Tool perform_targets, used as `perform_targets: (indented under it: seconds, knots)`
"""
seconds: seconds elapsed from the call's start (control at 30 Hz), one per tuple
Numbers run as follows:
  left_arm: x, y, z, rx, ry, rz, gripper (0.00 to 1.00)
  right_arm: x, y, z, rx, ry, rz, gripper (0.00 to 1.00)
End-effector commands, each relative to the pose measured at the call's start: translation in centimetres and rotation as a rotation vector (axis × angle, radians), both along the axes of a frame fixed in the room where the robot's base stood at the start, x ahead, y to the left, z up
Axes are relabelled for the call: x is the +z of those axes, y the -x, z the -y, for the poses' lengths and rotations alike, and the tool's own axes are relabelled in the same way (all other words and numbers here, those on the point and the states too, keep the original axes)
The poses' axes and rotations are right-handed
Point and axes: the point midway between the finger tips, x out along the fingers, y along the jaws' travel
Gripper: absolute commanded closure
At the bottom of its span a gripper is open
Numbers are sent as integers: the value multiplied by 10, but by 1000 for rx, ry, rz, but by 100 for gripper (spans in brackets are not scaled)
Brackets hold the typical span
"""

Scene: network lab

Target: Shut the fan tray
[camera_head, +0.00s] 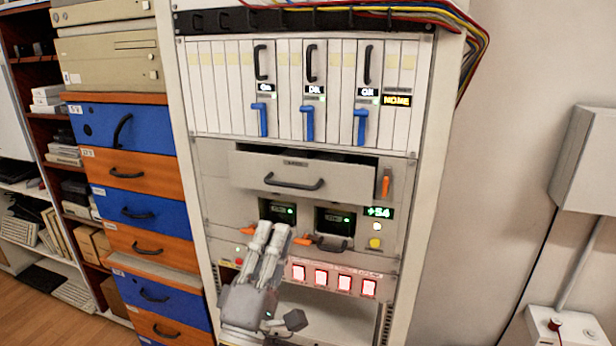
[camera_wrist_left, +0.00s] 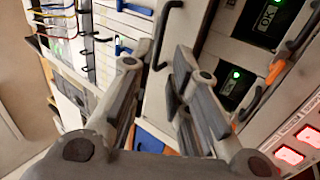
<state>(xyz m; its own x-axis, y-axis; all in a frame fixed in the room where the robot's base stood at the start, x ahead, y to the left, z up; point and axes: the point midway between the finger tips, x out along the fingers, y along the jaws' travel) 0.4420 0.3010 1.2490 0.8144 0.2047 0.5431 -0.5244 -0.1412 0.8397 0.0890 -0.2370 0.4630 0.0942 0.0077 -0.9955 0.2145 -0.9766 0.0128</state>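The fan tray (camera_head: 248,172) is a pale drawer in the middle of the rack in the head view. It stands partly out, with a dark gap showing behind its top edge. Its black bar handle (camera_head: 293,184) also shows in the left wrist view (camera_wrist_left: 168,30). My left gripper (camera_head: 271,230) is just below the tray front, fingers pointing up, apart from the handle. In the left wrist view its fingers (camera_wrist_left: 158,66) are spread with nothing between them. My right gripper is not in view.
Above the tray are white card modules with blue levers (camera_head: 307,123). An orange latch (camera_head: 386,183) sits at the tray's right. Below are two green-lit units (camera_head: 334,221) and red-lit buttons (camera_head: 334,279). Blue and orange drawers (camera_head: 140,207) stand left.

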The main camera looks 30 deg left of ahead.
Motion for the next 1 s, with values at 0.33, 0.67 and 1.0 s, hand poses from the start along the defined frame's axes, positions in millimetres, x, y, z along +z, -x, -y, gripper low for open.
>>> perform_targets:
  seconds: [0.33, 0.67, 1.0]
  knots:
    - [33, -36, -9, -2, 4, 7, 82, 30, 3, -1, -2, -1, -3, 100]
    - [57, -78, -20, -1, 3, 5, 82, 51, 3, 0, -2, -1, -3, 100]
    - [60, -87, -22, -2, 3, 3, 82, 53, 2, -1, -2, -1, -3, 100]
